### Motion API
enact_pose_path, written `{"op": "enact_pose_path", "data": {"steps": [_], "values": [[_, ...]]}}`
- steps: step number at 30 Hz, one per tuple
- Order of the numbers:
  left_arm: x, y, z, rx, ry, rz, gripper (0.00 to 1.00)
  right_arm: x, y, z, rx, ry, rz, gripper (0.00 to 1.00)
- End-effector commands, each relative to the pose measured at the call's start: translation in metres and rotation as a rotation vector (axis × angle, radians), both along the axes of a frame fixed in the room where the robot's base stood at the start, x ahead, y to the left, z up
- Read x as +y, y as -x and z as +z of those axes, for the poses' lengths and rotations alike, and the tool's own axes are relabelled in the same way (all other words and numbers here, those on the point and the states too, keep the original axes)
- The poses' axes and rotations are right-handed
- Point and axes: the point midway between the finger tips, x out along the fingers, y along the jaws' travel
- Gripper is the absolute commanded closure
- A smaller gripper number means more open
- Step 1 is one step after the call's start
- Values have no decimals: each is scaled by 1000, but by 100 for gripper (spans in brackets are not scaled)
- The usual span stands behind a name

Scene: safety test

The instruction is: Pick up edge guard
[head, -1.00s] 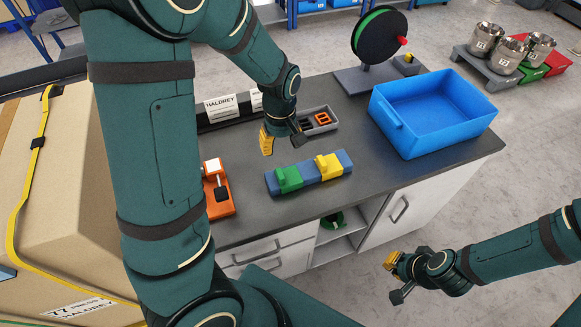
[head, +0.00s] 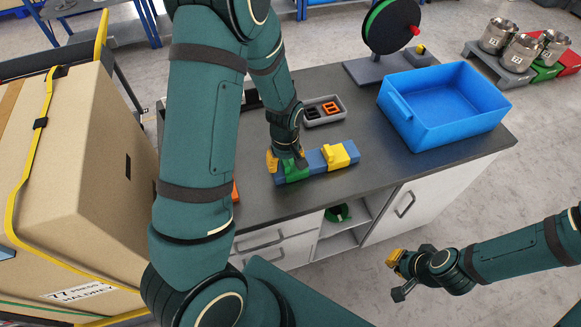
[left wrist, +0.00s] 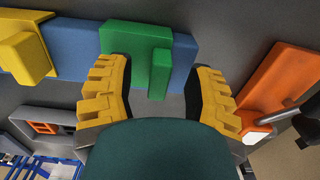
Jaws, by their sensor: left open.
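A green angled piece (head: 295,174) and a yellow angled piece (head: 336,157) sit on a blue bar (head: 316,160) on the workbench. No label tells which is the edge guard. My left gripper (head: 286,162) is open and low over the green end of the bar, partly hiding it. In the left wrist view the green piece (left wrist: 138,55) lies between and just beyond my open fingers (left wrist: 161,78), with no clear contact. The yellow piece also shows there (left wrist: 25,52). My right gripper (head: 394,276) is open and empty in front of the bench.
A blue bin (head: 440,105) stands at the right of the bench (head: 380,160). A grey tray (head: 340,112) with black and orange parts lies behind the bar. An orange tool (left wrist: 280,80) is close beside my left gripper. A spool (head: 391,27) stands behind; a strapped carton (head: 75,190) is at left.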

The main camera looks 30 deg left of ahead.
Motion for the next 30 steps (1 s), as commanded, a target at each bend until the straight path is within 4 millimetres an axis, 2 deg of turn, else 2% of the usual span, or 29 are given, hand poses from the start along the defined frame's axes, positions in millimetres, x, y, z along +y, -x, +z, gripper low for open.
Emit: {"op": "enact_pose_path", "data": {"steps": [9,10,14,15,26,30], "values": [[0,0,-5,-1,0,0,47,0,1,-1,1,0,0,100],[0,0,-5,-1,0,0,52,0,0,-1,1,0,0,100],[0,0,-5,-1,0,0,97,0,0,-1,1,0,0,100],[0,0,-5,-1,0,0,100,0,0,-1,1,0,0,100],[0,0,-4,-1,1,0,100,0,0,0,1,0,0,100],[0,-1,7,-4,0,0,100,0,0,2,-1,0,0,100]]}}
